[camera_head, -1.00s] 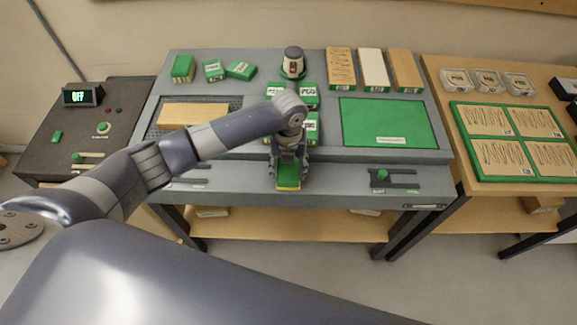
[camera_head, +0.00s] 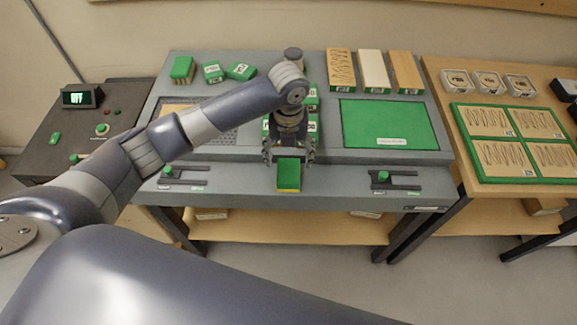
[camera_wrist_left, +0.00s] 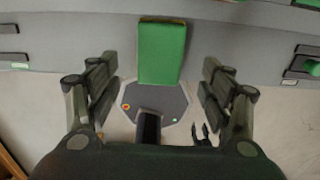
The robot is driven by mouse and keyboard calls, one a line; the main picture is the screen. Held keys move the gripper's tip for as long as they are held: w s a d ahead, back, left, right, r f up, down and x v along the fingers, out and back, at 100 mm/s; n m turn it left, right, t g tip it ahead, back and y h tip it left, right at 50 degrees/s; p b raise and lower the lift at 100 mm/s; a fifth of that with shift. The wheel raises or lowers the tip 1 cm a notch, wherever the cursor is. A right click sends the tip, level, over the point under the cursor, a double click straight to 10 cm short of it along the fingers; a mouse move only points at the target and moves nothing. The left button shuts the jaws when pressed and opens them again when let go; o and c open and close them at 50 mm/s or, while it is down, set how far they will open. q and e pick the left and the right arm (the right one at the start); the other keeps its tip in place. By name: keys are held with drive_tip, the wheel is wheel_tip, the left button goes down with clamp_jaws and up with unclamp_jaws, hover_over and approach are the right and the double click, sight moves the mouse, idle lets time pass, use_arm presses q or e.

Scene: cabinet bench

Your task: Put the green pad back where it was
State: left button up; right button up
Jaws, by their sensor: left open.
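The green pad (camera_head: 289,173), a green block with a yellowish front edge, lies on the front ledge of the grey bench (camera_head: 240,178). In the left wrist view the pad (camera_wrist_left: 161,52) is upper centre, between the fingers' lines and apart from both. My left gripper (camera_head: 289,153) is open and empty at the pad's back end in the head view, with a finger to either side. A dark forked part low in the left wrist view may be my right gripper (camera_wrist_left: 204,134); its state is unclear. My left arm hides part of the bench behind the gripper.
Green-knobbed sliders (camera_head: 383,177) and (camera_head: 167,172) flank the pad on the ledge. A large green panel (camera_head: 388,122) lies on the bench at right. Boxes labelled green (camera_head: 312,97) stand partly behind my gripper. The ledge between pad and sliders is clear.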

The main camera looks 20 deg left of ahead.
sight(289, 171)
use_arm(q)
wheel_tip(289, 171, up, 5)
drive_tip(key=shift+r+b, duration=0.15)
drive_tip(key=shift+b, duration=0.15)
idle(0.4)
